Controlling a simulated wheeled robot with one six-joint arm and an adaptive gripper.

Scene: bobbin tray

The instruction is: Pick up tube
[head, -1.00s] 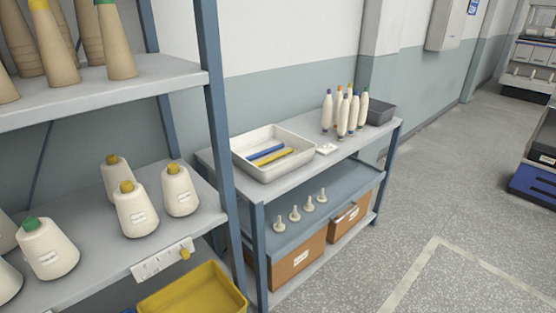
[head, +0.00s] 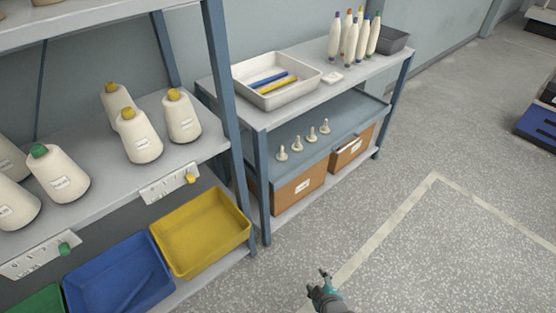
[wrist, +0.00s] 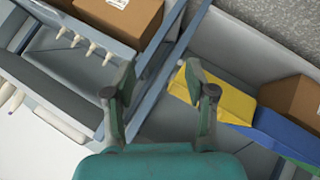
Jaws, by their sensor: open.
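A blue tube (head: 268,78) and a yellow tube (head: 277,85) lie side by side in a white tray (head: 312,80) on top of the low shelf unit. A long dark blue shape (head: 137,289), possibly another tube, lies in the blue bin (head: 100,278). My gripper (head: 324,276) is over the floor at the bottom of the head view, apart from the shelves. In the wrist view my gripper (wrist: 160,95) has its two fingers wide apart with nothing between them. I cannot make out the tubes in the wrist view.
A yellow bin (head: 203,230) stands beside the blue bin on the left rack. Cones (head: 141,135) stand above. White bobbins (head: 362,42) and a grey box (head: 392,40) share the tray's shelf. Cardboard boxes (head: 300,190) sit below.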

